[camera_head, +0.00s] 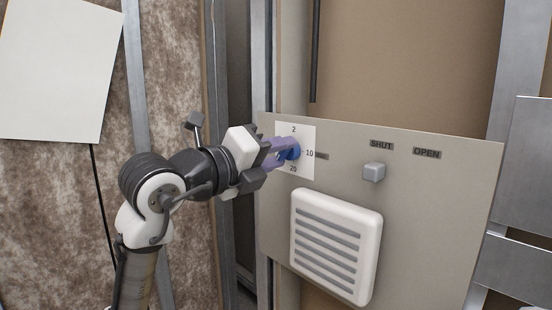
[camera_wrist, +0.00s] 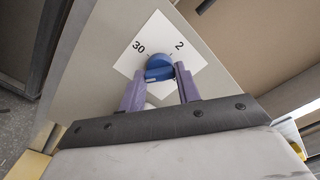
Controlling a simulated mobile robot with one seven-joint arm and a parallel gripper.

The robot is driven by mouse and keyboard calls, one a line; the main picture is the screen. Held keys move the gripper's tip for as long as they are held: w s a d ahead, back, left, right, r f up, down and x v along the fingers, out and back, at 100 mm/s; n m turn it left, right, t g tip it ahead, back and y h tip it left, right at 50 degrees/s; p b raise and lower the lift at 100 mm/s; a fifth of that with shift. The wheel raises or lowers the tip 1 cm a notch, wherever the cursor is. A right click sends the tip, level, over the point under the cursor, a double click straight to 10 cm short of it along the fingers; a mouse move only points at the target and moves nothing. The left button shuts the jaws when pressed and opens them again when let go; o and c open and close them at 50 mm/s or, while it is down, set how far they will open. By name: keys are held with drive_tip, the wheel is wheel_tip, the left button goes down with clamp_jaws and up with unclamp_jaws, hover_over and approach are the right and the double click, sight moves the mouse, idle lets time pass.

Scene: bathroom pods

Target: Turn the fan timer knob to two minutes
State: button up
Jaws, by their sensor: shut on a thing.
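The fan timer knob is a round blue knob (camera_head: 294,150) on a white dial card (camera_head: 306,171) at the upper left of a beige panel. In the head view the card shows 2 at the top, 10 at the right and 20 at the bottom. In the wrist view the blue knob (camera_wrist: 159,67) sits between the 30 and 2 marks on the card. My gripper (camera_head: 283,151) has its purple fingers closed on the knob's sides; its fingers also show in the wrist view (camera_wrist: 160,78). Where the knob points is hard to tell.
Metal studs (camera_head: 218,150) stand left of the panel. A pale sheet (camera_head: 60,70) hangs at far left.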

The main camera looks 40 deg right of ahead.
drive_tip(key=n, duration=0.5)
drive_tip(key=shift+n, duration=0.4)
drive_tip(key=n+p, duration=0.9)
drive_tip(key=n, duration=2.2)
drive_tip(key=shift+n, duration=0.3)
drive_tip(key=n, duration=0.5)
drive_tip(key=shift+n, duration=0.3)
drive_tip(key=o, duration=1)
